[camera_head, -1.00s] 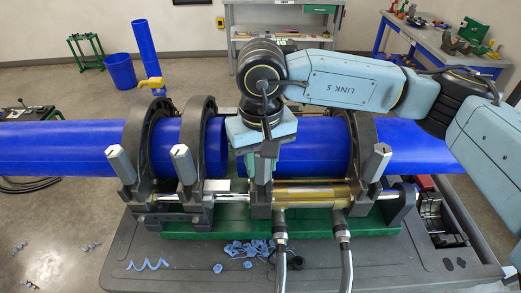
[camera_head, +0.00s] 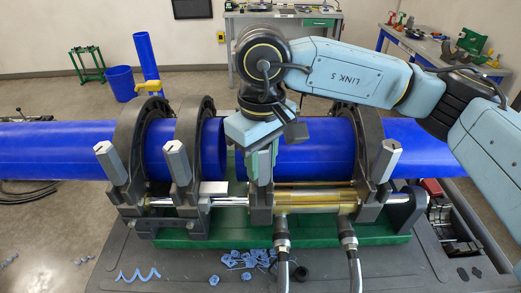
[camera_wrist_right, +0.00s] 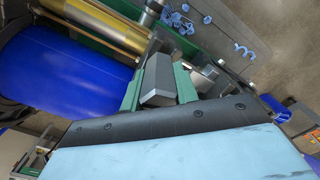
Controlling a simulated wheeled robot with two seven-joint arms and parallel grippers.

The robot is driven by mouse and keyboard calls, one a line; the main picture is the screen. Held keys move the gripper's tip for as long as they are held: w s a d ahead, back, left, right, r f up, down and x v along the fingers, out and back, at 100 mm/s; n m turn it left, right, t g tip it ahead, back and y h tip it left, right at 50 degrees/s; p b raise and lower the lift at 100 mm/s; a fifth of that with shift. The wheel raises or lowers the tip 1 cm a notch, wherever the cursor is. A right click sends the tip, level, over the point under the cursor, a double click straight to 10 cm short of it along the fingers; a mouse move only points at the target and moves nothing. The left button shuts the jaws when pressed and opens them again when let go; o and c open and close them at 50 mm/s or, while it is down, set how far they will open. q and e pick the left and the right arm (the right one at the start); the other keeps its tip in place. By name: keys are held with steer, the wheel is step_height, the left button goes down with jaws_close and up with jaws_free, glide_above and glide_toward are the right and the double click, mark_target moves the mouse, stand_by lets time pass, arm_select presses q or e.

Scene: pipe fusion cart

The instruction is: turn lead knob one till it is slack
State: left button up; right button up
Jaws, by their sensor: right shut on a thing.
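My right gripper (camera_head: 262,166) points down over the fusion cart, at the gap between the two blue pipe ends. In the right wrist view its green fingers are shut on a grey, blocky clamp knob (camera_wrist_right: 158,80), which I take to be lead knob one. In the head view the fingers and wrist mostly hide this knob. Similar grey knobs stand at the far left clamp (camera_head: 111,163), the second clamp (camera_head: 177,162) and the right clamp (camera_head: 384,160). Whether the held knob is tight or slack cannot be told. My left gripper is out of view.
The blue pipe (camera_head: 60,149) lies through black clamp rings (camera_head: 136,130). A brass cylinder (camera_head: 318,200) and two hoses (camera_head: 283,255) sit right of and below the gripper. Blue shavings (camera_head: 250,259) lie on the grey cart top (camera_head: 190,270). The front of the cart is partly clear.

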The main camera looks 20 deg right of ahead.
stand_by(0.3)
steer(key=shift+f+n+b, duration=0.2)
steer(key=shift+n+b, duration=0.9)
steer(key=shift+b, duration=0.1)
steer(key=shift+n, duration=0.3)
steer(key=shift+r, duration=0.2)
